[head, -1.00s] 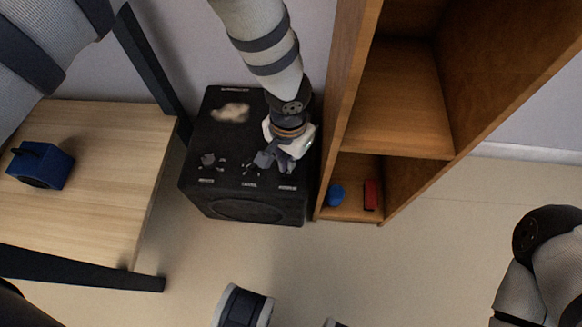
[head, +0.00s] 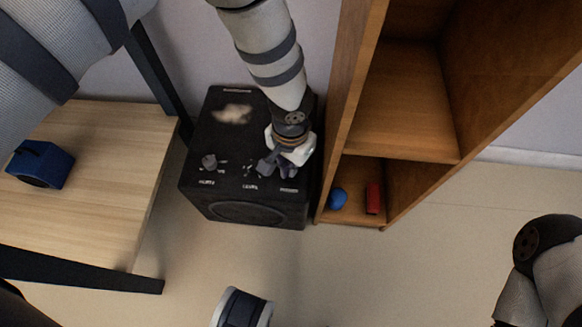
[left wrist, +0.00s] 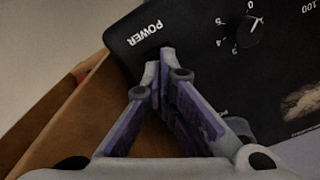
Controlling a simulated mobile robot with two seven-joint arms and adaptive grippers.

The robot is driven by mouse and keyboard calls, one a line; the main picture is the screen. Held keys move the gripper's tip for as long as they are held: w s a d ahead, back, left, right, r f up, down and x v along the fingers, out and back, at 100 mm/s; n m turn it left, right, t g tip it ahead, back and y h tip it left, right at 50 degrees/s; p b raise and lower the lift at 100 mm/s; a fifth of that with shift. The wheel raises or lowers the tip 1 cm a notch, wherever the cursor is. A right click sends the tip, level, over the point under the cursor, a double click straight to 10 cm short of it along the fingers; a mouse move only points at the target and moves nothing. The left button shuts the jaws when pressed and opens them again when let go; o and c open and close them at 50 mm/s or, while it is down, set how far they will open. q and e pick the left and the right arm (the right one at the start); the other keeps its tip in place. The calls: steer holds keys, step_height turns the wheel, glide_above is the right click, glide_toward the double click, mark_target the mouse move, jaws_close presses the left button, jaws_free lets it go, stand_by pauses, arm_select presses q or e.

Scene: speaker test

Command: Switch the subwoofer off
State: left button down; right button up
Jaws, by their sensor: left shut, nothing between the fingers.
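The subwoofer (head: 225,140) is a black box on the floor between the table and the wooden shelf, with its labelled control panel facing up. A knob (head: 209,161) stands at the panel's left front. The left wrist view shows a numbered dial (left wrist: 250,32) and the POWER label (left wrist: 146,33). My left gripper (head: 270,172) is over the panel's right front. Its fingers are shut and empty, and in the left wrist view the tips (left wrist: 166,55) are beside the POWER label. No power switch shows; the fingers may hide it. Contact cannot be told. My right gripper is out of view.
The wooden shelf (head: 345,60) stands close on the right, with a blue object (head: 338,198) and a red object (head: 373,197) in its lowest compartment. The table (head: 110,190) at left bears a blue box (head: 42,163). The floor (head: 400,275) in front is clear.

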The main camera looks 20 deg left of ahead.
arm_select(q)
steer(key=shift+f+b, duration=0.5)
steer(key=shift+f, duration=0.6)
stand_by(0.9)
step_height(320, 180, up, 7)
steer(key=p, duration=0.5)
steer(key=shift+r, duration=0.1)
stand_by(0.3)
